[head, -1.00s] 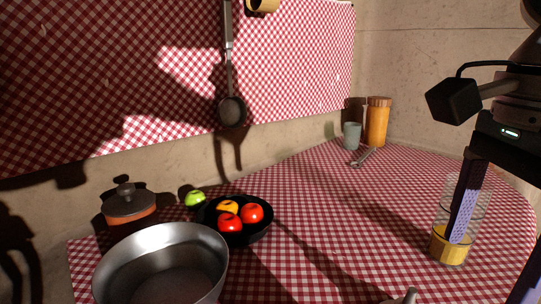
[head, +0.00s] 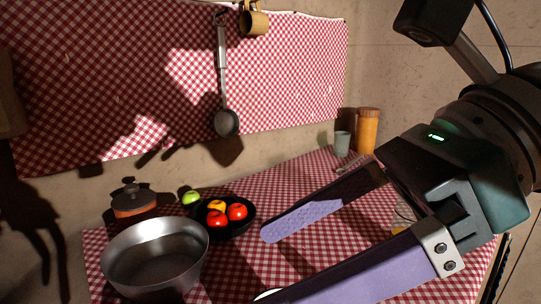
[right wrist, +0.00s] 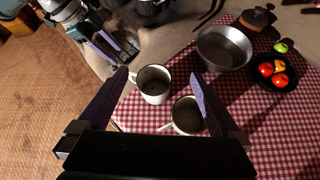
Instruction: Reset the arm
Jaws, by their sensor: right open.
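My right gripper (head: 272,267) is open and empty in the head view, raised over the front right of the checked table (head: 290,207). In the right wrist view its two purple-lined fingers (right wrist: 158,76) are spread apart, with two white mugs below and beyond them. One mug (right wrist: 152,98) shows between the fingers, and the other (right wrist: 187,128) is nearer, by the right finger. Nothing is held. Part of what looks like my left arm and gripper (right wrist: 112,45) shows at the upper left of the wrist view; its jaws are unclear.
A steel pan (head: 150,268), a black bowl (head: 240,231) of fruit, a green apple (head: 191,197) and a lidded pot (head: 133,207) stand at left. A grey cup (head: 342,145) and orange canister (head: 367,132) stand at back. A glass (head: 401,226) is partly hidden behind my right gripper.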

